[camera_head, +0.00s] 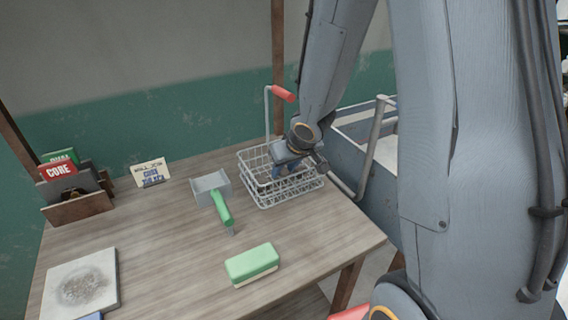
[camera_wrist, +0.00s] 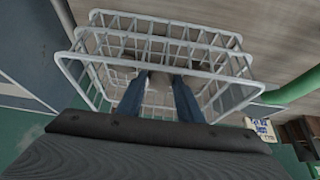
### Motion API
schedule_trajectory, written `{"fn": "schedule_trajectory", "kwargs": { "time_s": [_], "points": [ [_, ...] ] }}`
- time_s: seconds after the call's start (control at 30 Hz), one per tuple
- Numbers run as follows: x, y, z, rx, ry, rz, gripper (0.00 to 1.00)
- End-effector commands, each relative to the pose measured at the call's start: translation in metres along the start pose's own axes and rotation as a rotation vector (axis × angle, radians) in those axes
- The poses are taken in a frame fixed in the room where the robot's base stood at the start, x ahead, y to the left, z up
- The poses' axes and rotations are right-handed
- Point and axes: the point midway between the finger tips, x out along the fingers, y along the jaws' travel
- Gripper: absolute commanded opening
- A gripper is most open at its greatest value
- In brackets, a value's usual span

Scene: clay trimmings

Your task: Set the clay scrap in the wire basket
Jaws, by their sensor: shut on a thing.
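The wire basket (camera_head: 290,190) is a white wire-mesh basket with an upright red-gripped handle, standing at the table's back right. My gripper (camera_head: 286,172) reaches down into it from above. In the wrist view, the basket (camera_wrist: 165,28) fills the upper middle, and the blue fingers of my gripper (camera_wrist: 158,82) point into it. They are shut on a small pale lump, the clay scrap (camera_wrist: 159,84), partly hidden between them. Whether the scrap touches the basket floor, I cannot tell. In the head view the scrap is hidden behind the gripper and wires.
A scoop with a green handle (camera_head: 222,210) lies left of the basket. A green-and-cream block (camera_head: 252,263) lies near the front. A pale stained board (camera_head: 82,284), a small card (camera_head: 150,172) and a wooden card rack (camera_head: 78,208) are to the left. The table between is clear.

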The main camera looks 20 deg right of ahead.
Motion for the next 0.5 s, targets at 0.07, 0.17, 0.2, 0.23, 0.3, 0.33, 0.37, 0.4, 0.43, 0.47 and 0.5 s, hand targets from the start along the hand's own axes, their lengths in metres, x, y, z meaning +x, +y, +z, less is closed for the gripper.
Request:
{"fn": "schedule_trajectory", "kwargs": {
  "time_s": [0.07,0.17,0.2,0.23,0.3,0.33,0.37,0.4,0.43,0.47,0.5],
  "points": [
    [-0.0039,-0.0007,-0.0008,-0.001,-0.020,-0.001,0.10],
    [-0.0037,-0.0009,-0.0007,-0.001,-0.043,-0.001,0.10],
    [-0.0039,-0.0007,-0.0013,-0.001,-0.049,-0.001,0.10],
    [-0.0038,-0.0005,-0.0018,-0.001,-0.054,-0.001,0.10],
    [-0.0039,-0.0004,-0.0022,0.000,-0.067,-0.001,0.10],
    [-0.0039,-0.0004,-0.0026,0.001,-0.072,-0.002,0.10],
    [-0.0040,-0.0003,-0.0033,0.000,-0.076,-0.002,0.10],
    [-0.0038,-0.0004,-0.0031,0.000,-0.083,-0.002,0.10],
    [-0.0038,-0.0003,-0.0031,0.000,-0.088,-0.002,0.10],
    [-0.0039,-0.0003,-0.0035,0.000,-0.092,-0.002,0.10],
    [-0.0034,-0.0002,-0.0035,0.001,-0.098,-0.002,0.10]
  ]
}}
